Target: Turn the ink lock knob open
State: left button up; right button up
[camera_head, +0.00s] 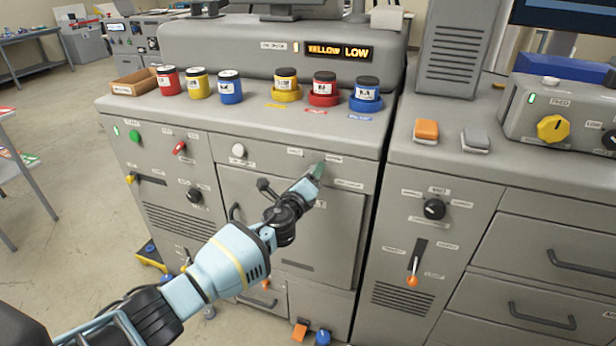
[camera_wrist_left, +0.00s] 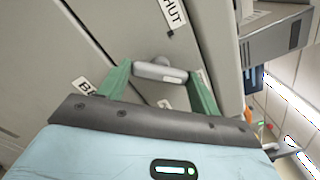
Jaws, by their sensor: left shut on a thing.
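My left gripper (camera_head: 316,174) reaches the upper right of the middle cabinet's front, among small white labels. In the left wrist view its two green fingers stand on either side of a grey bar-shaped knob (camera_wrist_left: 160,72), and the gripper is shut on it. I take this for the ink lock knob; in the head view the gripper hides it. A label ending in "HUT" (camera_wrist_left: 175,14) is near the knob in the wrist view, and another label (camera_wrist_left: 83,87), partly hidden, is at the left. My right gripper is not in view.
Several ink jars, among them a red one (camera_head: 168,80) and a blue one (camera_head: 366,96), stand on the cabinet top. A lit sign (camera_head: 340,51) reads "YELLOW LOW". A dark lever (camera_head: 265,186) projects beside my left wrist. Another cabinet (camera_head: 440,170) stands at the right.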

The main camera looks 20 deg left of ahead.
pick_arm(q)
jog(key=shift+m, duration=0.5)
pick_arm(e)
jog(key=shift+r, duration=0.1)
pick_arm(q)
jog(key=o, duration=1)
jog(key=shift+s, duration=0.1)
jog(key=shift+s+a+p, duration=0.15)
jog(key=shift+s+p, duration=0.9)
jog(key=shift+s, duration=2.75)
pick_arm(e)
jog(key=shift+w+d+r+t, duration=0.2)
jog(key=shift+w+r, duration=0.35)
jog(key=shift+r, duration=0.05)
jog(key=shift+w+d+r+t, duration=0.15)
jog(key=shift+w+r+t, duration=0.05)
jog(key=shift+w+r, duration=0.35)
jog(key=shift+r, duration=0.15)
